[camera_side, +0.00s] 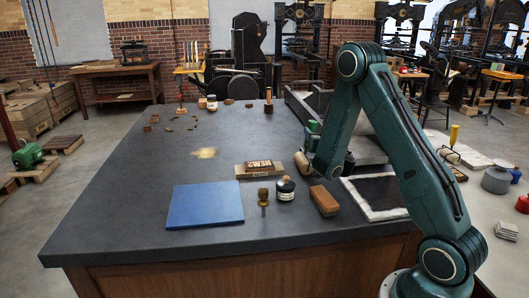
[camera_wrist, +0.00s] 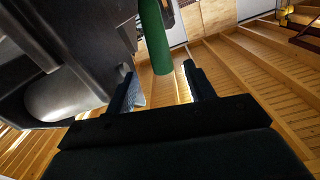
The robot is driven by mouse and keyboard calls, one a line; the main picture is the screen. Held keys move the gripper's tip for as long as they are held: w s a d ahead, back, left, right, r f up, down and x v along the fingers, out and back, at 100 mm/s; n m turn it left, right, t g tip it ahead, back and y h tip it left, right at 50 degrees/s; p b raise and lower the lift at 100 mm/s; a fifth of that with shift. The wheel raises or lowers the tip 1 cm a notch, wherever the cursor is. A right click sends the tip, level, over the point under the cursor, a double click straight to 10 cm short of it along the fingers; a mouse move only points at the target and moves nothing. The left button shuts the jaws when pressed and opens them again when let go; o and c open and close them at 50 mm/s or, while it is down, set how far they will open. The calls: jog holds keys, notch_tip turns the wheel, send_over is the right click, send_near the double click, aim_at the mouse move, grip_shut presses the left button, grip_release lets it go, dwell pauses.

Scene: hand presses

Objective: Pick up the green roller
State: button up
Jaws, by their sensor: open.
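A green cylinder (camera_wrist: 155,38), which looks like the roller, shows in the wrist view. It comes down from the top edge and its near end lies a little ahead of the gap between my fingertips. My gripper (camera_wrist: 160,75) is open, with one dark finger on each side of this gap and nothing held. In the side view a small green shape (camera_side: 312,127) shows beside the end of my arm; I cannot tell whether it is the roller. My fingers cannot be made out clearly there.
A grey press body (camera_wrist: 60,60) fills the left of the wrist view, close to my left finger.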

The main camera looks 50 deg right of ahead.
aim_at(313, 128)
jog(key=shift+w+d, duration=0.25)
jog(key=shift+w, duration=0.05)
jog(key=shift+w+d, duration=0.1)
jog(key=shift+x, duration=2.65)
jog(key=shift+r, duration=0.1)
grip_shut()
